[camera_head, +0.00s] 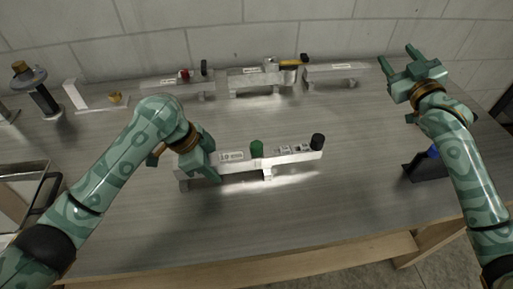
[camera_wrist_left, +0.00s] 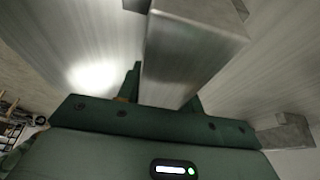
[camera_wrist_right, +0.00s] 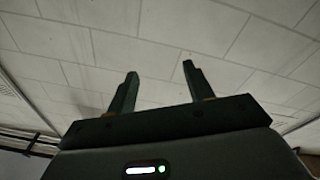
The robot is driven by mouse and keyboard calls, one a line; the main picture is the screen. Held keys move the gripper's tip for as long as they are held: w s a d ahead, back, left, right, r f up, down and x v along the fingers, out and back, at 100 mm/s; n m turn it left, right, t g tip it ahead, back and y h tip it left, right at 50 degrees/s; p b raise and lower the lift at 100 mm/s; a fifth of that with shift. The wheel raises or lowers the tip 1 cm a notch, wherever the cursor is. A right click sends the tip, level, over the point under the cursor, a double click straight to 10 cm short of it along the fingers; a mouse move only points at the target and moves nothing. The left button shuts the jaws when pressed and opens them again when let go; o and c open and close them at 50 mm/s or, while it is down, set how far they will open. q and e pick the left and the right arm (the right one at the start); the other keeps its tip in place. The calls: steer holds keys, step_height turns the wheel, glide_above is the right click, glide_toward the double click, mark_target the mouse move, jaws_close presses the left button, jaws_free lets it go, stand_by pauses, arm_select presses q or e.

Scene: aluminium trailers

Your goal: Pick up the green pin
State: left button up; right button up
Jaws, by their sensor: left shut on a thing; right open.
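The green pin (camera_head: 257,148) stands upright on the front aluminium trailer (camera_head: 237,163), near the middle of its length. My left gripper (camera_head: 201,165) is shut on the left end of this trailer, to the left of the green pin. In the left wrist view the trailer's bar (camera_wrist_left: 190,50) runs between the fingers (camera_wrist_left: 165,95). My right gripper (camera_head: 408,66) is open and empty, raised at the right of the table's far side. In the right wrist view its fingers (camera_wrist_right: 159,92) are apart with only the wall beyond.
A black pin (camera_head: 318,141) stands at the trailer's right end. Several aluminium trailers (camera_head: 262,78) line the back, with a red pin (camera_head: 184,74) on one. A black holder with a blue part (camera_head: 428,166) stands at right. Open table lies in front of the trailer.

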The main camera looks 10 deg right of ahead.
steer(key=s+a+m+t+y, duration=0.1)
steer(key=s+a+m+y, duration=0.3)
steer(key=a, duration=0.7)
steer(key=s+a+r+m+y, duration=0.15)
steer(key=a+y, duration=0.35)
steer(key=a, duration=0.5)
steer(key=s+a+m+t+y, duration=0.1)
steer(key=s+a+m+y, duration=0.3)
steer(key=a, duration=0.7)
steer(key=m+g+h, duration=0.4)
steer(key=m+h, duration=1.3)
steer(key=m, duration=1.7)
glide_toward(256, 152)
steer(key=shift+w+d, duration=0.1)
steer(key=shift+d, duration=0.05)
steer(key=shift+m, duration=0.25)
steer(key=x, duration=0.5)
steer(key=shift+w+f, duration=0.15)
steer(key=shift+w, duration=0.05)
steer(key=x, duration=0.6)
steer(key=c, duration=1.1)
